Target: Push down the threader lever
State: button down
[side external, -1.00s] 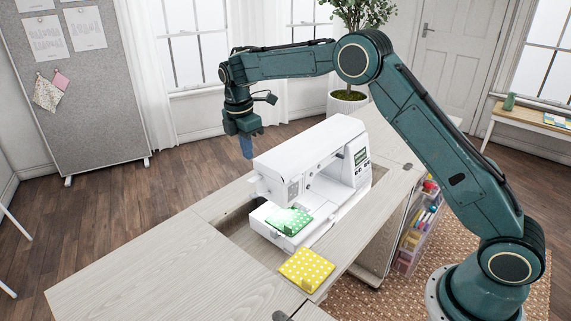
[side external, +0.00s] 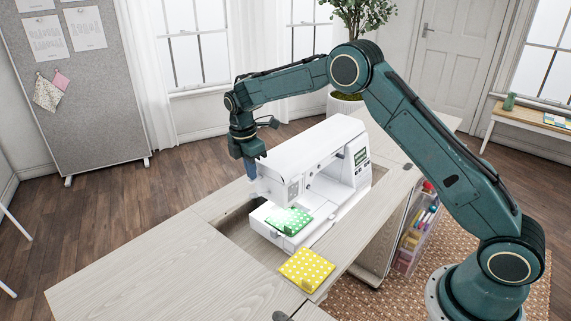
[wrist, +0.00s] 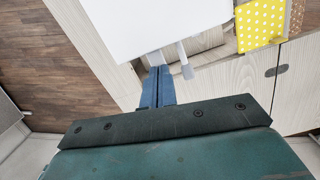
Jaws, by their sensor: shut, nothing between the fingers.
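The white sewing machine (side external: 310,165) stands in the cabinet opening, with green dotted fabric (side external: 288,221) under its lit needle area. My gripper (side external: 250,172) points down beside the left end of the machine head. Its blue fingers are shut and empty. In the wrist view, my gripper (wrist: 158,75) is just beside the machine's white body (wrist: 150,25). A small grey lever (wrist: 186,69) sticks out from the machine to the right of my fingertips, with a gap between. I cannot tell for sure that it is the threader lever. A pale part sits at my fingertips; contact is unclear.
A yellow dotted fabric square (side external: 306,270) lies on the cabinet top near the front. The wooden tabletop (side external: 150,265) at the left is clear. A clear drawer unit with coloured supplies (side external: 415,232) stands under the right side.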

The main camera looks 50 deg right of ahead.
jog(key=shift+f, duration=0.1)
dwell(0.3)
jog(key=shift+f, duration=1.5)
jog(key=shift+r, duration=0.1)
jog(key=shift+a, duration=0.1)
jog(key=a, duration=0.2)
jog(key=r, duration=0.1)
jog(key=shift+w+a, duration=0.25)
jog(key=shift+a, duration=0.15)
jog(key=shift+r, duration=0.1)
notch_tip(320, 180, up, 13)
jog(key=a, duration=0.1)
jog(key=shift+a+r, duration=0.2)
